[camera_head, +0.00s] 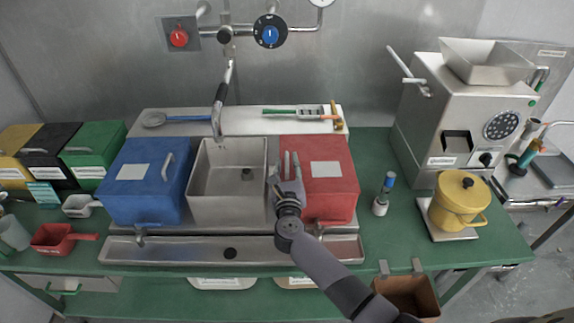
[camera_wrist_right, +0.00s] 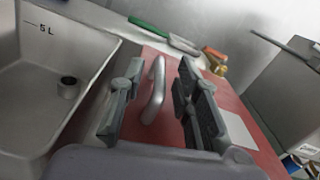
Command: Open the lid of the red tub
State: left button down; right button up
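The red tub (camera_head: 335,194) stands right of the steel sink on the green counter, with its red lid (camera_head: 345,160) lying flat and closed. A metal handle (camera_wrist_right: 155,90) stands on the lid's left side, and a white label (camera_head: 326,169) lies right of it. My right gripper (camera_head: 288,170) is at the left edge of the lid. In the right wrist view the gripper (camera_wrist_right: 155,108) is open, with the handle standing between its two fingers. I cannot tell whether either finger touches it. My left gripper is not in view.
A steel sink (camera_head: 228,205) and a blue tub (camera_head: 150,195) stand left of the red tub. A faucet (camera_head: 219,105) hangs over the sink. A small blue-topped bottle (camera_head: 381,203), a yellow pot (camera_head: 458,205) and a steel grinder (camera_head: 430,130) stand to the right.

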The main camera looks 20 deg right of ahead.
grip_shut()
dwell(0.8)
